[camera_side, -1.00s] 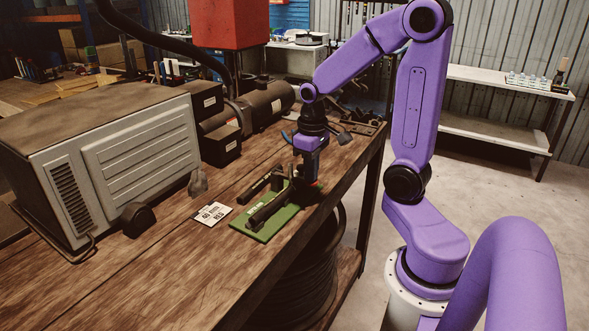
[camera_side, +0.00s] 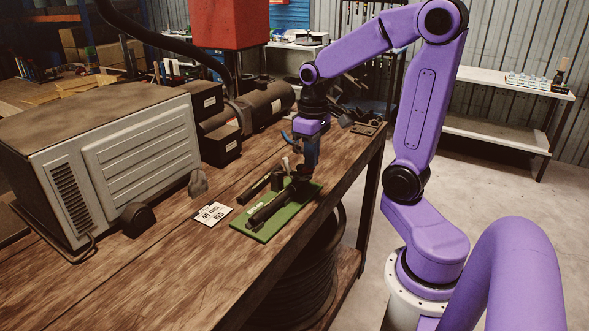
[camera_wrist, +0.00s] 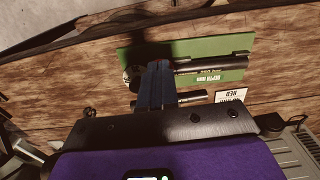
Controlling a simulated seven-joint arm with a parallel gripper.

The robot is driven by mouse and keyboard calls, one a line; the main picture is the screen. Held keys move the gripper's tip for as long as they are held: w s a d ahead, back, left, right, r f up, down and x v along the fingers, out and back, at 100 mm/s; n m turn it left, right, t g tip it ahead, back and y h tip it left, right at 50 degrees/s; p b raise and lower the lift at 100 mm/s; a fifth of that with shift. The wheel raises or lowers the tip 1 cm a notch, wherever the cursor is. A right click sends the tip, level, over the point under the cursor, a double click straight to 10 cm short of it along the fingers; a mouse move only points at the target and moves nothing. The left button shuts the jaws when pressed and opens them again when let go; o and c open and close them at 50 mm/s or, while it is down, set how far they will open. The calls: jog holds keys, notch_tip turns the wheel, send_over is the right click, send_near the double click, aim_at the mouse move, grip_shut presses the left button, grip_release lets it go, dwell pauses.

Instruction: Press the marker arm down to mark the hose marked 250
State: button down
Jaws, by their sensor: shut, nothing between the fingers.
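A green board (camera_side: 265,231) lies on the bench with a dark hose (camera_side: 268,210) along it; the hose's small lettering is hard to read. In the wrist view the board (camera_wrist: 140,50) and lettered hose (camera_wrist: 235,63) lie beyond my fingers. A thin dark bar (camera_side: 254,189) lies beside the board, near a short dark post (camera_side: 277,181); it may be the marker arm. The bar also shows in the wrist view (camera_wrist: 190,97). My gripper (camera_side: 309,168) is shut and empty, pointing down above the board's far end. Its blue fingers (camera_wrist: 158,83) partly hide the hose's end.
A white card (camera_side: 212,214) reading "40 mm RED" lies left of the board. A large grey metal box (camera_side: 140,155) stands at left, with dark machinery (camera_side: 262,104) behind. The bench's front edge runs close to the board.

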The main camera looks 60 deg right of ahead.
notch_tip(320, 180, up, 9)
dwell(1.1)
jog(key=s+a+f+n, duration=0.5)
jog(key=s+a+n, duration=0.1)
jog(key=s+a, duration=0.2)
jog(key=s+a+f+n, duration=0.6)
jog(key=s+a, duration=0.1)
jog(key=a, duration=0.2)
jog(key=shift+s+a+n, duration=0.3)
jog(key=shift+s+a, duration=0.05)
jog(key=shift+s, duration=0.05)
